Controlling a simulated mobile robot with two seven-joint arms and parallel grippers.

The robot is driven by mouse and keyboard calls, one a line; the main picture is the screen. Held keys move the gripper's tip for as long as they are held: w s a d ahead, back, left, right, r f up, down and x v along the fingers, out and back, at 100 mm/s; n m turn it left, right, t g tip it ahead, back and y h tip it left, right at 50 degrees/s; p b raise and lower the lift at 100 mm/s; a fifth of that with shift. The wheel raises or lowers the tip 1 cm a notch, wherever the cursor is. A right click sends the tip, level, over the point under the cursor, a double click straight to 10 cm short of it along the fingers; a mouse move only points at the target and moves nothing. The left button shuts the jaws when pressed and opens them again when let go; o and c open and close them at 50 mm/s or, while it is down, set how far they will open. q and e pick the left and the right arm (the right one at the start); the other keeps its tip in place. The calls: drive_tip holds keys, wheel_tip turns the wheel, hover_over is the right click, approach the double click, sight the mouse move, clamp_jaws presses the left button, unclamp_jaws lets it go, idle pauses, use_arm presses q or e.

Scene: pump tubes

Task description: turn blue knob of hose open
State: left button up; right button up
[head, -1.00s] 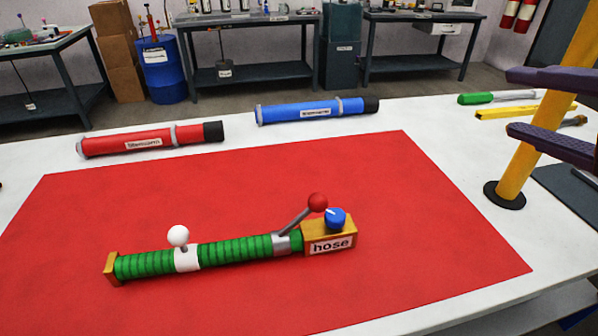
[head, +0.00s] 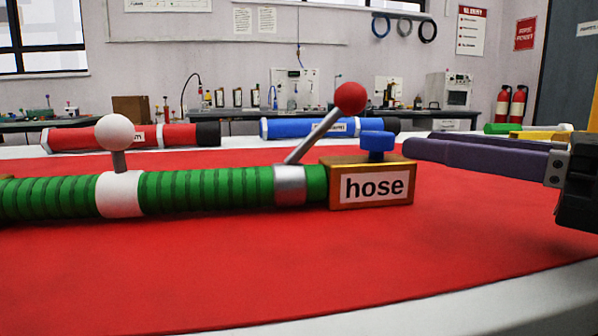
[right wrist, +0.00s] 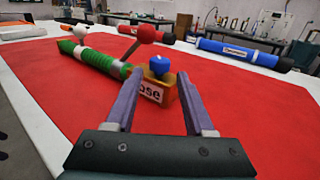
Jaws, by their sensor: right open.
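The green ribbed hose (head: 210,190) lies along the red mat, with a white-ball lever (head: 115,134) and a red-ball lever (head: 349,99). At its right end is a wooden block (head: 405,192) labelled "hose", with the blue knob (head: 377,141) on top. My right gripper (head: 425,144) reaches in from the right with purple fingers spread, tips close to the block and knob. In the right wrist view the knob (right wrist: 159,66) shows between the open fingertips (right wrist: 160,72); I cannot tell whether they touch it. My left gripper is out of view.
A red tube (head: 175,135) and a blue tube (head: 290,127) lie behind the hose. A green-handled tool (head: 500,128) and a yellow tool (head: 540,134) lie at the back right. The red mat (head: 300,265) in front of the hose is clear.

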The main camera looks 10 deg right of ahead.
sight(377, 142)
drive_tip(key=shift+x, duration=0.8)
drive_tip(key=shift+p+x, duration=0.7)
drive_tip(key=shift+x, duration=3.45)
clamp_jaws()
